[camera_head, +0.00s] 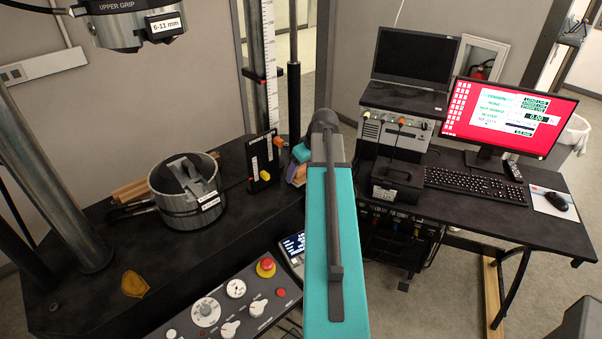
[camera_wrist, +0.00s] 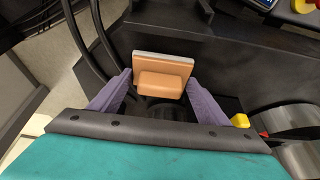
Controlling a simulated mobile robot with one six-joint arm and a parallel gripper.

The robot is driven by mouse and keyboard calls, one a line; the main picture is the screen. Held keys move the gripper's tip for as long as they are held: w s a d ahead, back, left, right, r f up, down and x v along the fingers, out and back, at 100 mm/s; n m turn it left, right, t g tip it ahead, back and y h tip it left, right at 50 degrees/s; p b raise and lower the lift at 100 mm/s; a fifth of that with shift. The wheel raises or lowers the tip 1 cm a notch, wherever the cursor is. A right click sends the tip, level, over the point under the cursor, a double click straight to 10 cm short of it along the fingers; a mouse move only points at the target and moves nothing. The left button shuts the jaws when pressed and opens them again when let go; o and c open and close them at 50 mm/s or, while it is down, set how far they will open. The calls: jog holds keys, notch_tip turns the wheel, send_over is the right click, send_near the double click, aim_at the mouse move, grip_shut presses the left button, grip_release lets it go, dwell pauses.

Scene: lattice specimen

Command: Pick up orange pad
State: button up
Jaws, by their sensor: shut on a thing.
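The orange pad (camera_wrist: 163,62) shows in the wrist view as a flat block with a pale upper edge and a raised grip on its near side. My gripper (camera_wrist: 159,80) has its two purple fingers on either side of the pad and is shut on it. In the head view my gripper (camera_head: 297,172) is mostly hidden behind my teal arm, beside the black machine base, and the pad is hard to make out there. I cannot tell whether the pad touches a surface below.
A control panel (camera_head: 235,310) with a red stop button is in front. A desk (camera_head: 480,210) with a monitor (camera_head: 505,113) stands right.

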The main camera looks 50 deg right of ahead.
jog(key=shift+r+b, duration=0.7)
jog(key=shift+r, duration=0.7)
jog(key=s+a+b, duration=0.5)
jog(key=s, duration=0.4)
jog(key=shift+s+a+r, duration=0.3)
jog(key=shift+a+r, duration=0.05)
jog(key=shift+s+b, duration=0.1)
jog(key=shift+b, duration=0.2)
jog(key=shift+s+a+r+b, duration=0.1)
jog(key=shift+s+a+b, duration=0.45)
jog(key=shift+b, duration=0.9)
jog(key=shift+s+a+r+b, duration=0.15)
jog(key=shift+s+a+b, duration=0.15)
jog(key=shift+s+b, duration=0.8)
jog(key=shift+s+a+r+b, duration=0.1)
jog(key=shift+s+a+b, duration=0.3)
jog(key=shift+b, duration=1.35)
jog(key=shift+w, duration=0.1)
